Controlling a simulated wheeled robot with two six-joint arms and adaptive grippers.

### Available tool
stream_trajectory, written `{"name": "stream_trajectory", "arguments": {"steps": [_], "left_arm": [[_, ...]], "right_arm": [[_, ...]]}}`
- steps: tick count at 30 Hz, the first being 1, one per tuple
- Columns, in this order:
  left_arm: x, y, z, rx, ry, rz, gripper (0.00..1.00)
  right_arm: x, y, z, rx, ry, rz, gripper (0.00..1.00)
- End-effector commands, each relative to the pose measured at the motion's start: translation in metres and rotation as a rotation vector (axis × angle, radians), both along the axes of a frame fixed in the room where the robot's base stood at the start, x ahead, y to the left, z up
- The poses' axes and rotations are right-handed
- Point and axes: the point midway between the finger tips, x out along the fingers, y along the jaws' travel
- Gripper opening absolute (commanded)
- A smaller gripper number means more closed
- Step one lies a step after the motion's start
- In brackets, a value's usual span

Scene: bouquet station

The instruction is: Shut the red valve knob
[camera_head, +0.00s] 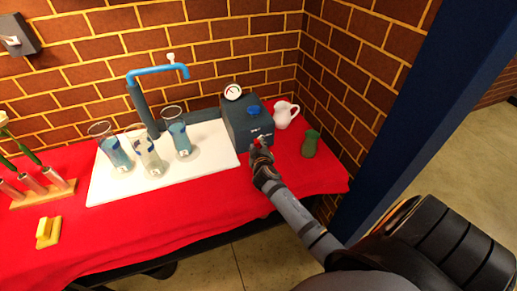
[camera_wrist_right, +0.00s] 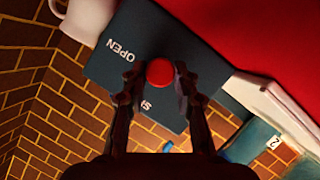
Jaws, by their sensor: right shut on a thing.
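The dark valve box (camera_head: 238,128) stands at the right end of the white board, with a round gauge (camera_head: 232,92) and a blue knob (camera_head: 254,110) on top. My right gripper (camera_head: 261,152) reaches its front face and mostly hides the knob there. In the right wrist view the red valve knob (camera_wrist_right: 160,72) sits between the two fingertips of my right gripper (camera_wrist_right: 158,88), which is shut on it. The box face (camera_wrist_right: 112,70) reads OPEN on one side of the knob; the other word is partly covered by a finger. My left gripper is out of view.
A white pitcher (camera_head: 285,114) and a green vase (camera_head: 310,144) stand close right of the box. Several glasses (camera_head: 147,157) stand on the white board (camera_head: 205,168) under a blue tap (camera_head: 158,70). A tube rack (camera_head: 48,195) and yellow block (camera_head: 48,232) are left.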

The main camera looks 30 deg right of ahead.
Motion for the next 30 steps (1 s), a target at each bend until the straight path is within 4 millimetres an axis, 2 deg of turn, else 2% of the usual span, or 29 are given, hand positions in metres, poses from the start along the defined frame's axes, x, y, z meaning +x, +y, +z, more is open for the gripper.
{"name": "stream_trajectory", "arguments": {"steps": [1, 18, 30], "left_arm": [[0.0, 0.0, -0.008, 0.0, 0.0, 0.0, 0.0], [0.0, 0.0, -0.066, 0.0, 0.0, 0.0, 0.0], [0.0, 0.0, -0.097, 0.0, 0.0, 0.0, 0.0]], "right_arm": [[0.001, 0.001, -0.004, -0.039, 0.007, 0.0, 0.0], [0.001, 0.004, -0.01, -0.562, 0.133, 0.001, 0.0], [0.001, 0.004, -0.01, -0.839, 0.2, 0.001, 0.0]]}}
